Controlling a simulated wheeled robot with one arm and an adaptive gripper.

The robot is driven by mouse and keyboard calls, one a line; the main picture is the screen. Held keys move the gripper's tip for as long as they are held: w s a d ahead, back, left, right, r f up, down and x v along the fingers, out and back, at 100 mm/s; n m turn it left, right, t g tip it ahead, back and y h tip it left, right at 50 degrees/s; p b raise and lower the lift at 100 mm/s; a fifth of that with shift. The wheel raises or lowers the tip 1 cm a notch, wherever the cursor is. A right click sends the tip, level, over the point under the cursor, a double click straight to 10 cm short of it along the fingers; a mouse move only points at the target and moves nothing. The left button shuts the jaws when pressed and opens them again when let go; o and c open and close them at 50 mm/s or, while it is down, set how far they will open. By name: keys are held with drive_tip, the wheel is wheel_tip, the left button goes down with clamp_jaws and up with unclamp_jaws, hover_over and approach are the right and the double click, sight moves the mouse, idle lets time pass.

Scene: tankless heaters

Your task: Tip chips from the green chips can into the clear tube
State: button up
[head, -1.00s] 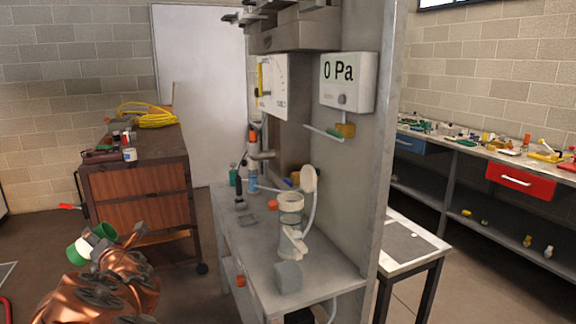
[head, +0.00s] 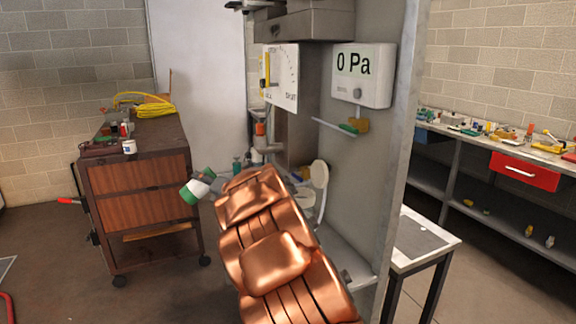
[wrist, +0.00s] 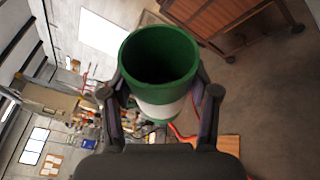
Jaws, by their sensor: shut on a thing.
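The green chips can (head: 191,194), green with a white band, is in my gripper (head: 211,187) and sits tilted left of the workbench in the head view. In the wrist view the can (wrist: 160,60) stands between the two fingers (wrist: 160,100), its round open mouth showing. Its inside is dark, so I cannot see any chips. The clear tube is hidden behind my copper-coloured arm in the head view, and I cannot make it out in the wrist view.
A grey upright panel carries a "0 Pa" display (head: 362,75) and a white dial board (head: 281,77). A wooden cabinet (head: 140,190) with yellow hose (head: 145,104) stands at left. A low table (head: 425,243) is at right. Floor is open between cabinet and bench.

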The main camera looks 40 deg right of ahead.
drive_tip(key=s+d+r+n+g+h, duration=0.1)
drive_tip(key=s+d+n, duration=0.3)
drive_tip(key=s+d, duration=0.4)
drive_tip(key=s+d+r+n+g+h, duration=0.2)
drive_tip(key=s+d, duration=0.5)
drive_tip(key=d, duration=0.6)
drive_tip(key=shift+s+d+r+n+g+h, duration=0.3)
drive_tip(key=shift+s+r+n+g, duration=0.1)
drive_tip(key=shift+r+n, duration=0.5)
